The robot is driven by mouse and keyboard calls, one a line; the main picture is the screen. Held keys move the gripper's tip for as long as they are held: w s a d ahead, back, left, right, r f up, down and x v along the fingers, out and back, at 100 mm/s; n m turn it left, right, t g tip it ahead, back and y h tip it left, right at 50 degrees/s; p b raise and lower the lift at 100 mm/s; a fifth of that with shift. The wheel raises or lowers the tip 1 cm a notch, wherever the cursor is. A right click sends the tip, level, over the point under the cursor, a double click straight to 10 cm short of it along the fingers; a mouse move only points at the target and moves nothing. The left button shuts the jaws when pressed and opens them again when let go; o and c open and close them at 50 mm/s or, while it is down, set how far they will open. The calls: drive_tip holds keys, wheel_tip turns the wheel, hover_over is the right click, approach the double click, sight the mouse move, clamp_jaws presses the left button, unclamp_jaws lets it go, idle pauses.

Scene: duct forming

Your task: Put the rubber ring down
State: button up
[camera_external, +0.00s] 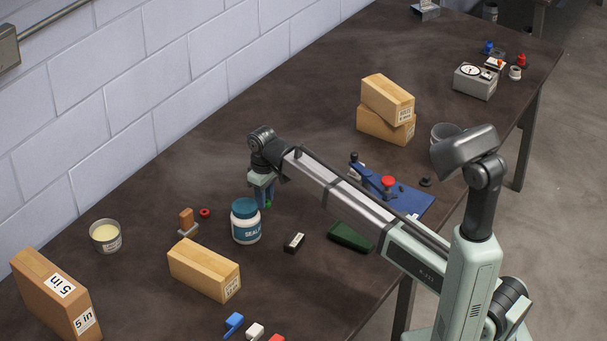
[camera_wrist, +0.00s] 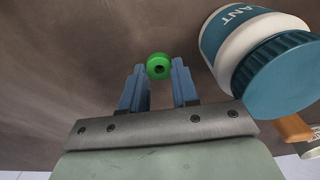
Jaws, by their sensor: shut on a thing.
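The rubber ring (camera_wrist: 159,66) is a small bright green ring with a dark hole. It sits between the blue fingertips of my gripper (camera_wrist: 159,75) in the wrist view. My gripper is shut on it. In the external view my gripper (camera_external: 265,199) points down just right of and behind the sealant jar, with a bit of the green ring (camera_external: 268,204) showing at its tips. How far the ring is above the table (camera_external: 290,205) is hard to tell.
A white sealant jar (camera_external: 246,227) with a teal lid stands close to my gripper; it fills the upper right of the wrist view (camera_wrist: 245,40). Bare table lies behind my gripper.

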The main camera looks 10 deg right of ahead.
sight(265, 217)
drive_tip(key=shift+f, duration=2.2)
drive_tip(key=shift+f, duration=0.15)
drive_tip(key=o, duration=1)
wheel_tip(265, 217, up, 12)
